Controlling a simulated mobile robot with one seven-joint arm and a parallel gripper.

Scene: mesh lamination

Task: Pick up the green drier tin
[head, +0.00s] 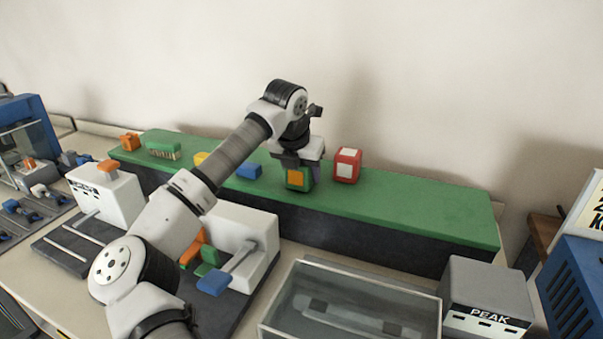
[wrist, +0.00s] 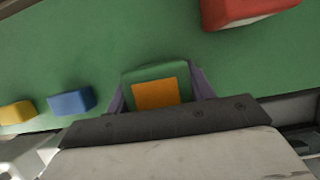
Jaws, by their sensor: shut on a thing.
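The green drier tin (head: 299,181) is a small green block with an orange label. It stands on the long green shelf (head: 410,212), or very close above it; I cannot tell which. My gripper (head: 298,166) comes down on it from above and is shut on it. In the wrist view the tin (wrist: 156,87) sits between the two purplish fingers of my gripper (wrist: 160,90), with its orange label showing. Its lower part is partly hidden by the gripper body in the wrist view.
A red tin with a white label (head: 347,165) stands close to the right of the green tin. A blue block (head: 249,171) and a yellow block (head: 201,158) lie to the left. A clear-walled tank (head: 350,305) and a grey PEAK box (head: 487,296) stand in front. The shelf's right end is clear.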

